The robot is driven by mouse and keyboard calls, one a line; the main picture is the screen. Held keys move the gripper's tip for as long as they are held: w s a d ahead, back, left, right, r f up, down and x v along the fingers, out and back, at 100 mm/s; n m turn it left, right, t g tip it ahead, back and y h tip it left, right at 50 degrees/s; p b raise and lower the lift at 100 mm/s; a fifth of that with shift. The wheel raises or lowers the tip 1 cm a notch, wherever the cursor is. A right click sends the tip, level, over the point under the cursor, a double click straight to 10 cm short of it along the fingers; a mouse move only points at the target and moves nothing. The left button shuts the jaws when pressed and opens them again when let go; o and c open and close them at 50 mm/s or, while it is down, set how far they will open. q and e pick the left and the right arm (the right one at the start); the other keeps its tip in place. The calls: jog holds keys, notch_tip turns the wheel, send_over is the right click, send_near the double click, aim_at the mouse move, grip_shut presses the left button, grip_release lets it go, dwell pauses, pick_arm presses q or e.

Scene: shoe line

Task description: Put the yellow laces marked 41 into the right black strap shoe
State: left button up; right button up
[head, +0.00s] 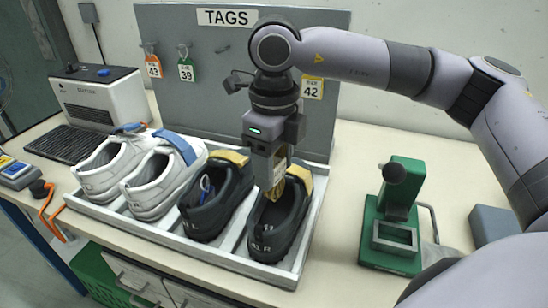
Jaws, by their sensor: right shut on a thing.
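The right black strap shoe (277,228), with a yellow strap and a "41 R" mark at its heel, stands at the right end of the shoe tray (307,243). My right gripper (276,185) points down over this shoe's opening. It is shut on the yellow laces (279,188), of which only a small part shows at the fingertips. The mark on the laces is not readable. I cannot tell whether they touch the inside of the shoe. My left gripper is not in view.
The left black shoe (214,205) has something blue in its opening. Two white shoes (158,185) with blue straps stand left of it. A grey tag board (208,78) rises behind. A green press (396,220) stands right of the tray, with bare table between.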

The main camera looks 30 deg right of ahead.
jog(key=shift+f+b, duration=1.85)
jog(key=shift+f, duration=0.45)
jog(key=o, duration=1.1)
jog(key=shift+r, duration=3.65)
